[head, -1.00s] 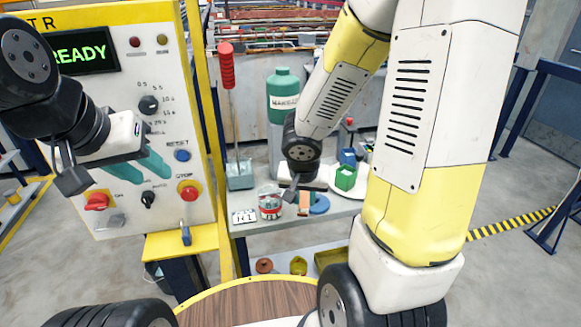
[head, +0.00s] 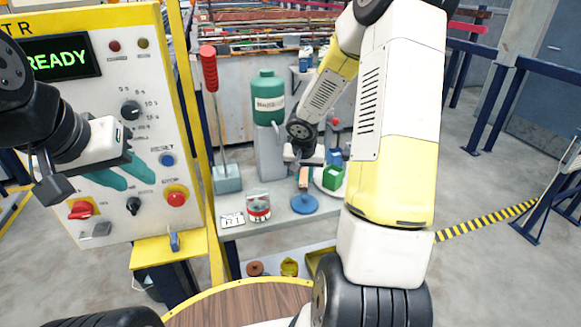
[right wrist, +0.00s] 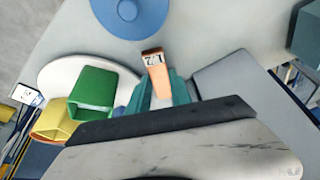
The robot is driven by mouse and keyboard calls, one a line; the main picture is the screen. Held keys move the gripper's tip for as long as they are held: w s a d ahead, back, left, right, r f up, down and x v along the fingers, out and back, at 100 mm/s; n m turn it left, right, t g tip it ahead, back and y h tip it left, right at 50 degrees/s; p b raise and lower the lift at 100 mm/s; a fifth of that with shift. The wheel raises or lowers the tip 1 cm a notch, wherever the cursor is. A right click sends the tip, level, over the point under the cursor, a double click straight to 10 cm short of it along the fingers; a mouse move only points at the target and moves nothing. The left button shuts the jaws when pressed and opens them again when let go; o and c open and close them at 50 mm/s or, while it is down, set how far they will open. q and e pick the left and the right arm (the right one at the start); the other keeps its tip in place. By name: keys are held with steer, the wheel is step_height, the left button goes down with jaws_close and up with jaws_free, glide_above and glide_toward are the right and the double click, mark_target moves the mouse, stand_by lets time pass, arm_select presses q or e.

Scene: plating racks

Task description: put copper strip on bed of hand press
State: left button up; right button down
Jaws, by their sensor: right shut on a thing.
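The copper strip (head: 303,178) is a short orange-brown piece with a pale label that seems to read 1/2 on its end. My right gripper (head: 304,163) is shut on it and holds it behind the blue disc in the head view. In the right wrist view the strip (right wrist: 155,72) sticks out between the teal fingertips (right wrist: 160,90). My left gripper (head: 137,183) is empty, its teal fingers apart, in front of the control panel.
The grey bench (head: 283,222) carries a blue disc (head: 304,204), a red-and-white tin (head: 258,209), a label card (head: 232,220) and a green cup (head: 333,177) on a white plate (right wrist: 60,75). A green bottle (head: 268,98) stands behind. The control panel (head: 105,200) is left.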

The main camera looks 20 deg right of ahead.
steer(key=shift+f, duration=0.6)
steer(key=shift+f, duration=0.2)
steer(key=c, duration=1.5)
jaws_free()
steer(key=shift+o, duration=0.2)
steer(key=shift+r, duration=0.1)
